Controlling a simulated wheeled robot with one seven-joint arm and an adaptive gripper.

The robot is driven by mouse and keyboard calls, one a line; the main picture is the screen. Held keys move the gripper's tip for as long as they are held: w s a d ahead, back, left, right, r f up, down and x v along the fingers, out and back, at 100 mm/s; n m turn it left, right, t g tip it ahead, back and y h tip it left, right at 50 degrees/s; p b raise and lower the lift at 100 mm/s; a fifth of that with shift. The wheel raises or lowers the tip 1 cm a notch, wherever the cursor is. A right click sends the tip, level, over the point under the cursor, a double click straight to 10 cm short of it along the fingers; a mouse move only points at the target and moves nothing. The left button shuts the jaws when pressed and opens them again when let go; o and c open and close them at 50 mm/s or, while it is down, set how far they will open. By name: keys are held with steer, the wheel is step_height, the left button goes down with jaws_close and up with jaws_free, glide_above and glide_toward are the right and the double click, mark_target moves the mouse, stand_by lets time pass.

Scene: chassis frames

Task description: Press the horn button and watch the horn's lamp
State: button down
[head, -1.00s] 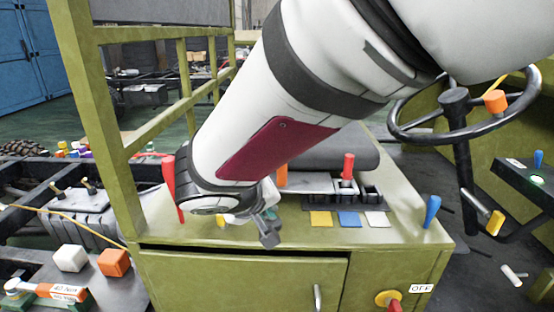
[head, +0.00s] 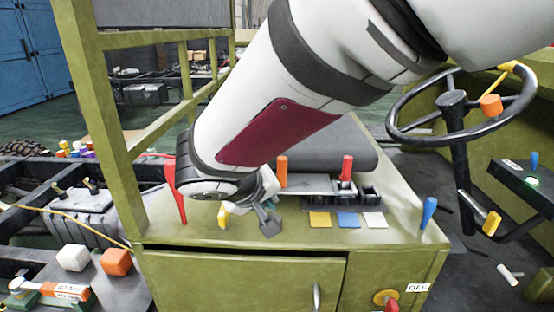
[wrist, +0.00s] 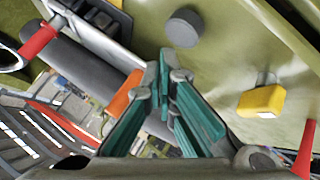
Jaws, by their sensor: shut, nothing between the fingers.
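My gripper (head: 268,222) is low over the olive cabinet top in the head view; its teal fingers (wrist: 167,84) are shut and empty in the wrist view. A short round grey knob (wrist: 184,26) stands on the olive surface beyond the fingertips, apart from them in that picture. No label marks it, so I cannot tell if it is the horn button. In the head view a small round lamp (head: 532,182) on the dark box at the right looks pale and dim. I cannot tell if it is the horn's lamp.
A yellow-capped lever (head: 223,215) and a red lever (head: 180,190) stand left of my gripper. Orange (head: 282,171) and red (head: 347,168) levers stand behind, a blue lever (head: 429,212) at the right. The steering wheel (head: 460,108) is beyond. Yellow, blue and white plates lie on the top.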

steer(key=shift+r+p, duration=1.2)
steer(key=shift+r, duration=1.15)
steer(key=s+d+r+m+g, duration=0.2)
steer(key=s+d, duration=0.2)
steer(key=d, duration=0.7)
steer(key=s+d+m+y, duration=0.1)
steer(key=s+d, duration=0.4)
steer(key=s, duration=0.4)
steer(key=s+d+m+g+y, duration=0.1)
steer(key=s+d, duration=0.4)
steer(key=s, duration=0.5)
steer(key=shift+s+m+g+y, duration=0.2)
steer(key=shift+m+g+y, duration=0.1)
steer(key=shift+m+y, duration=0.25)
